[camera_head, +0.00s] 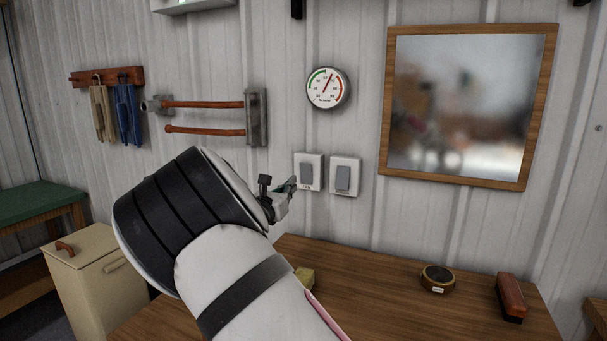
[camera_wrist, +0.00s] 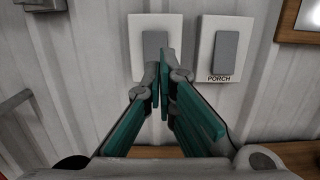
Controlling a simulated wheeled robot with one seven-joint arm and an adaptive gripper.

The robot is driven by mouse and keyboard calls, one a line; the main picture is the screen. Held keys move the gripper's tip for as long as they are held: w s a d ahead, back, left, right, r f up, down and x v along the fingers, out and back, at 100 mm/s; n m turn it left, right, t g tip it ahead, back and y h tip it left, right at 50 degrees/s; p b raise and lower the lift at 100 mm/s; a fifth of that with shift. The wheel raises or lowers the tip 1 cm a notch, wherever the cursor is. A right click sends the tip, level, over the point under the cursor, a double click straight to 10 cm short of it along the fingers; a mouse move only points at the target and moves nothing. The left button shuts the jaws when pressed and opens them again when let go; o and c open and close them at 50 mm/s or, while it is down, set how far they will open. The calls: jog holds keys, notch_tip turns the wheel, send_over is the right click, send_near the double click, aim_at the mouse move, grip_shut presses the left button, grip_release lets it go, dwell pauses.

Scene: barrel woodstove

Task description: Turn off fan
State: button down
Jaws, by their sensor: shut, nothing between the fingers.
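Two wall switches with grey rockers on white plates are side by side on the wall. The left one, the fan switch (camera_head: 308,171), has a small label at its foot that seems to read FAN. It also shows in the wrist view (camera_wrist: 154,42), where my fingers cover its lower part and label. The right one (camera_head: 344,177) is labelled PORCH in the wrist view (camera_wrist: 226,52). My gripper (camera_head: 291,184) is shut and empty, its tips at the lower part of the fan switch. It also shows in the wrist view (camera_wrist: 164,62). I cannot tell whether the tips touch the rocker.
A wooden bench (camera_head: 390,290) stands below the switches, with a round tin (camera_head: 437,279) and a reddish brush-like block (camera_head: 511,297) at its right. A round gauge (camera_head: 328,88) and a framed mirror (camera_head: 465,105) hang above. A beige bin (camera_head: 95,285) stands at left.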

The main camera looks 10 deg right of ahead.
aim_at(308, 168)
jog(key=x, duration=1)
jog(key=shift+f+b, duration=0.1)
jog(key=shift+b, duration=0.25)
